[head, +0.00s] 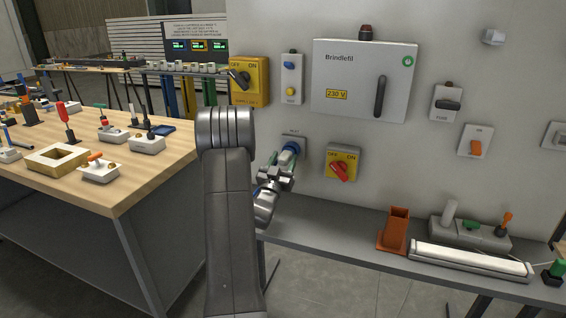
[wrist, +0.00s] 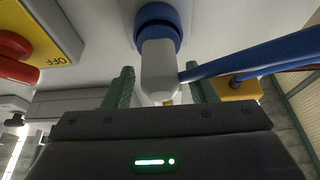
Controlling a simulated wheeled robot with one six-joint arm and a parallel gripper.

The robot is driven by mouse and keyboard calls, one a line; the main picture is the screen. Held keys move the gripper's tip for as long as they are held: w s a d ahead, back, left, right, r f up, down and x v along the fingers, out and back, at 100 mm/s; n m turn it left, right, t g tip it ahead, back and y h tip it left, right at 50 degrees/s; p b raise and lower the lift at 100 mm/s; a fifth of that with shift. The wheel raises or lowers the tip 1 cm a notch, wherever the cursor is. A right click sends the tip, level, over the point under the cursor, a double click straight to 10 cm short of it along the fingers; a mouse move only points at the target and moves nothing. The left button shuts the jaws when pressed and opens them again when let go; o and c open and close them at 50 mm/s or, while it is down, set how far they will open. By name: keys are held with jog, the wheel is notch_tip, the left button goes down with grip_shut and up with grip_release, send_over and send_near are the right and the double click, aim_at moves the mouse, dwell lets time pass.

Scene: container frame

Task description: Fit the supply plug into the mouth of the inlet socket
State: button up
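The supply plug (wrist: 158,65) has a pale grey-white body and a blue collar. In the wrist view its rear end is between the two green fingers of my gripper (wrist: 163,90), with a gap on each side. My gripper is open around it. The plug's blue front end is at the inlet socket (wrist: 157,14) on the wall. In the head view, the blue and white plug (head: 288,150) is at the socket's grey plate (head: 300,144), just above my gripper (head: 277,172). I cannot tell how deep the plug sits.
A yellow OFF/ON switch with a red knob (head: 342,165) is right of the socket. Another yellow switch (head: 250,80) is above left. A blue rod or cable (wrist: 250,55) crosses beside the plug. A grey shelf (head: 320,235) runs below, with an orange holder (head: 394,232).

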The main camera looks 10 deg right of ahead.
jog(key=shift+f, duration=0.15)
jog(key=shift+s+a+f, duration=0.15)
jog(key=shift+s+a, duration=0.1)
jog(key=b+v, duration=0.3)
jog(key=v, duration=1)
jog(key=shift+s, duration=0.1)
jog(key=shift+s+b, duration=0.1)
jog(key=shift+b, duration=0.25)
jog(key=s+a+b, duration=0.1)
jog(key=s, duration=0.1)
jog(key=s+a+b, duration=0.1)
jog(key=s+a, duration=0.1)
jog(key=shift+s+a+b, duration=0.15)
jog(key=shift+s+b, duration=0.15)
jog(key=shift+s, duration=0.1)
jog(key=shift+r, duration=0.2)
